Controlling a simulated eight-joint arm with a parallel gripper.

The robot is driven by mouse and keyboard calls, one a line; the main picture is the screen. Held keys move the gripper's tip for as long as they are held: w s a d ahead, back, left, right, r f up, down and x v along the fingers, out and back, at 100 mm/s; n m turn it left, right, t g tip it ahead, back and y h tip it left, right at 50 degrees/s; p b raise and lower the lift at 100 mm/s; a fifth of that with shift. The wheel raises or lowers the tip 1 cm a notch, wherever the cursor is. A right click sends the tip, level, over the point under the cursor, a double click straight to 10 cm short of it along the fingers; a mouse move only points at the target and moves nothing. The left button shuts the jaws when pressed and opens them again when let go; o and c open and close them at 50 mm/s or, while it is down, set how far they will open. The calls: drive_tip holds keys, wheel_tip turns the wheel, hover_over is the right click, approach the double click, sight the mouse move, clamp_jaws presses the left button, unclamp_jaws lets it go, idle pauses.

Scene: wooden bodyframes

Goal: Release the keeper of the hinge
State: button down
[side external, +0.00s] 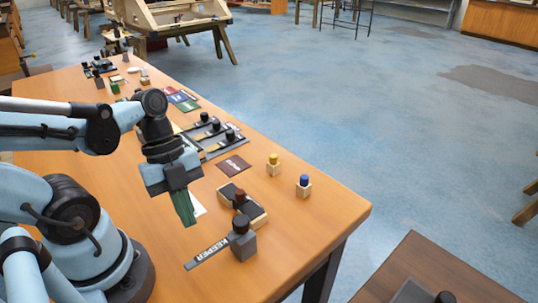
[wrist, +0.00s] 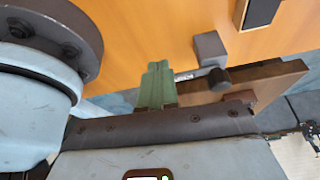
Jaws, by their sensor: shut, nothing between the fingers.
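The keeper (side external: 210,253) is a flat grey bar with white lettering, lying near the table's front edge. Its right end meets a grey block with a black knob (side external: 240,224). In the wrist view the grey block (wrist: 209,47) and black knob (wrist: 217,79) are just right of my fingers. My gripper (side external: 185,209) has green fingers, shut and empty, pointing down above the table, up and left of the keeper block. The fingers also show in the wrist view (wrist: 157,85). A dark piece with pale wood edges and a brown knob (side external: 240,197) stands behind the keeper; I cannot tell whether it is the hinge.
Yellow-topped (side external: 273,165) and blue-topped (side external: 303,185) wooden blocks stand to the right. A brown labelled card (side external: 233,166) and a grey rack with black knobs (side external: 213,138) lie farther back. The table's (side external: 320,215) right front corner is clear.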

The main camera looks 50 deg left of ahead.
drive_tip(key=v, duration=0.8)
drive_tip(key=w+f+n+t+y, duration=0.1)
drive_tip(key=w+n+t+y, duration=0.3)
drive_tip(key=w+n+t, duration=0.3)
drive_tip(key=w+n, duration=0.5)
drive_tip(key=n, duration=0.7)
drive_tip(key=shift+w+d+f+t, duration=0.15)
drive_tip(key=shift+d+f+t, duration=0.1)
drive_tip(key=shift+f+t, duration=0.05)
